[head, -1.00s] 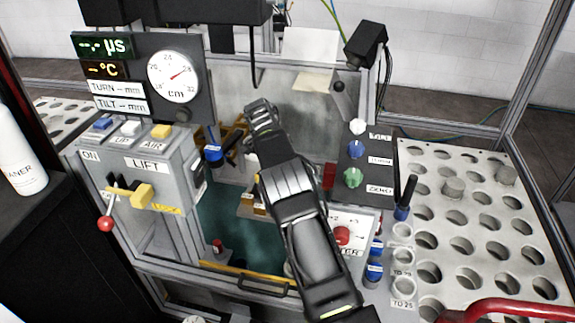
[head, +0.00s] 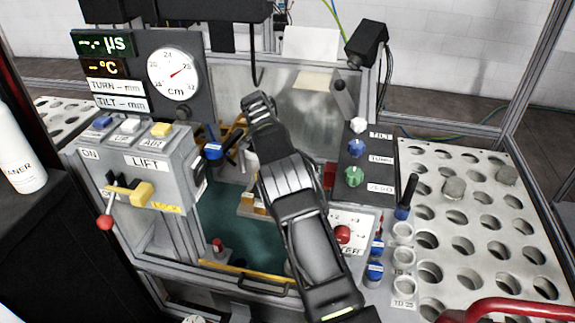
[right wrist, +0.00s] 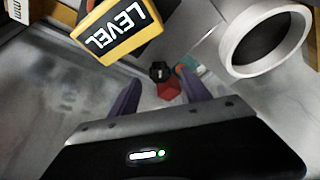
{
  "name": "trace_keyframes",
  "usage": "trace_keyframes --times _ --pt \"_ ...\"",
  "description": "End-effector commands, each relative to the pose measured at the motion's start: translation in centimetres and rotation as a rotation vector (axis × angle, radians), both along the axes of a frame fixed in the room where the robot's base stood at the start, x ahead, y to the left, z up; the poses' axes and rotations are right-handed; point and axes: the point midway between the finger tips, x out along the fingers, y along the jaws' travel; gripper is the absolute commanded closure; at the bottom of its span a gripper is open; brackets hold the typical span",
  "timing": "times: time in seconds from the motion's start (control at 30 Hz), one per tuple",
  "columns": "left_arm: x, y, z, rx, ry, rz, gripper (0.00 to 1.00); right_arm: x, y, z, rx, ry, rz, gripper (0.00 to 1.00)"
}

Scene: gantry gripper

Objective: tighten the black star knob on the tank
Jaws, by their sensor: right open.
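In the right wrist view a small black knob (right wrist: 160,71) sits beside a red block (right wrist: 168,89), between and just beyond my fingertips. It is small and blurred, so I cannot make out star lobes. My right gripper (right wrist: 160,84) is open, its two purple fingers apart with nothing held between them. In the head view my right arm reaches over the tank (head: 225,225), with the hand end (head: 258,108) near the back; its fingers do not show clearly there. Another dark knob (head: 338,86) is on the bracket at the tank's back right. My left gripper is not in view.
A yellow LEVEL block (right wrist: 122,30) and a white ring (right wrist: 266,40) stand close to the right fingers. The LIFT box (head: 147,165) is left of the tank; the knob panel (head: 368,160) and perforated rack (head: 475,215) are right. A yellow-edged rail (head: 245,275) crosses the front.

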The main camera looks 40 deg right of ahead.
Motion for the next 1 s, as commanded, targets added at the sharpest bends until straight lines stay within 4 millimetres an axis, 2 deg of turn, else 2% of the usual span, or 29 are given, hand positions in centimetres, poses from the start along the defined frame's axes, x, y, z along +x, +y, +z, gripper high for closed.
trace_keyframes --times 0.2,0.3,0.67,0.77,0.87,1.0 --pt "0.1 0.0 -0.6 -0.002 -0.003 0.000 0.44 0.1 1.5 3.4 -0.001 -0.004 0.002 0.44" --pt "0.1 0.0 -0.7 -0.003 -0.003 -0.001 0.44 0.1 1.9 4.5 -0.001 -0.002 0.001 0.44" --pt "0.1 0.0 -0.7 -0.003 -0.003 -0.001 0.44 0.1 2.1 5.1 0.000 0.000 0.000 0.44" --pt "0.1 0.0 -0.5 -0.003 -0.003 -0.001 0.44 -0.1 1.9 5.4 0.000 -0.002 -0.005 0.44" --pt "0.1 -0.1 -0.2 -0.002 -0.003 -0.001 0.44 -0.5 0.9 6.9 0.004 -0.021 -0.023 0.44" --pt "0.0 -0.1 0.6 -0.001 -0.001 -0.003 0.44 -2.8 -0.9 8.7 0.064 -0.047 -0.066 0.44"
